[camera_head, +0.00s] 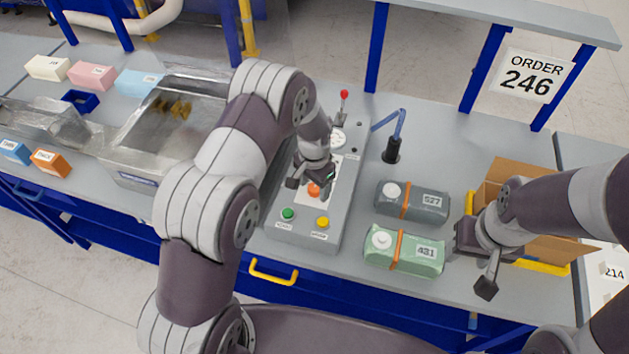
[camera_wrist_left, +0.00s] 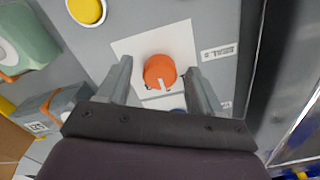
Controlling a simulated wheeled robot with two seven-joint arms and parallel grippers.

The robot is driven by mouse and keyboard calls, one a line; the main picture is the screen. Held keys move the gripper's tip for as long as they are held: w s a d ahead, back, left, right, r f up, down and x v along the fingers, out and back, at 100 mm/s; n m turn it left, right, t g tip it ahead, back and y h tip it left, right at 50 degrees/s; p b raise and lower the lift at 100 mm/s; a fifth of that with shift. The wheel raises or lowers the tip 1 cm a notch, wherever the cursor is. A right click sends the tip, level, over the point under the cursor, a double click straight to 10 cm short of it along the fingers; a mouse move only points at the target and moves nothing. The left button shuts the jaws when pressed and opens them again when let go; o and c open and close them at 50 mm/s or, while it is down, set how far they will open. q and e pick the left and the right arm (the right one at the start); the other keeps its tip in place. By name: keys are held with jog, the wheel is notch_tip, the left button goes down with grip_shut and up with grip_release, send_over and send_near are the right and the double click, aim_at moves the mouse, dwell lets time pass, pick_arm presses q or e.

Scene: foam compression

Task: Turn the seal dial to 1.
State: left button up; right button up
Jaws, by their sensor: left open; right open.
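The orange seal dial (camera_head: 313,190) sits on the grey control panel (camera_head: 341,206), on a white plate. In the left wrist view the dial (camera_wrist_left: 160,71) has a white pointer mark toward the bottom of the picture; the numbers on its plate are mostly hidden or too small to read. My left gripper (camera_head: 311,183) is over the dial. In the left wrist view its open fingers (camera_wrist_left: 160,80) stand on either side of the dial, with gaps and no clear contact. My right gripper (camera_head: 478,262) is open and empty, beside the green package (camera_head: 404,252).
The panel also has a green button (camera_head: 288,213), a yellow button (camera_head: 322,222) and a red-tipped lever (camera_head: 344,95). A grey package (camera_head: 412,200) lies right of the panel. A cardboard box (camera_head: 515,172) stands further right. A clear-walled chamber (camera_head: 165,140) is left.

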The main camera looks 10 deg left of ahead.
pick_arm(q)
jog(key=shift+f, duration=0.1)
jog(key=c, duration=1.1)
jog(key=shift+n, duration=0.4)
jog(key=n+b, duration=0.1)
jog(key=n, duration=0.1)
jog(key=shift+n+b, duration=0.4)
jog(key=n+b, duration=0.1)
jog(key=n, duration=0.4)
jog(key=shift+w, duration=0.1)
jog(key=shift+n, duration=0.3)
